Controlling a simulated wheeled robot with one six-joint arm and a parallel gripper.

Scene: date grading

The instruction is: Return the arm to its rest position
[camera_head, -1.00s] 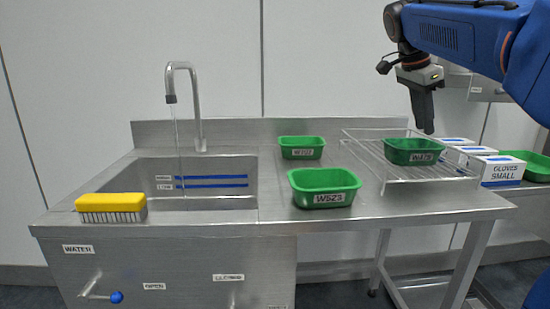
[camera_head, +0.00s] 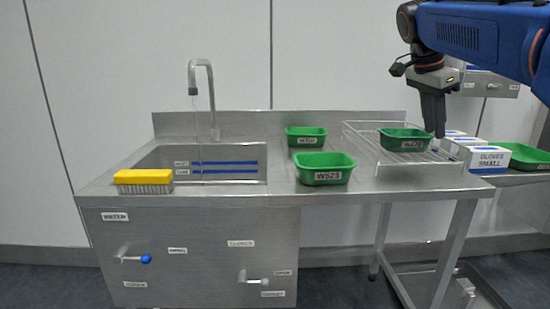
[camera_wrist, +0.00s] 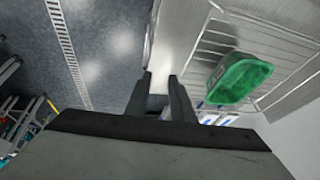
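My arm reaches in from the upper right in the head view. My gripper (camera_head: 438,134) points down beside the right end of a green tray (camera_head: 404,140) on the wire rack (camera_head: 432,176). In the wrist view the two dark fingers of my gripper (camera_wrist: 161,84) stand apart with nothing between them. The same green tray (camera_wrist: 238,78) lies to their right there, apart from the fingers.
A steel counter (camera_head: 255,186) holds a sink with a tap (camera_head: 212,95), a yellow brush (camera_head: 143,177) and green trays (camera_head: 325,169) (camera_head: 306,136). Glove boxes (camera_head: 487,158) and another green tray (camera_head: 527,157) stand at right. Floor (camera_wrist: 105,45) shows left of my fingers.

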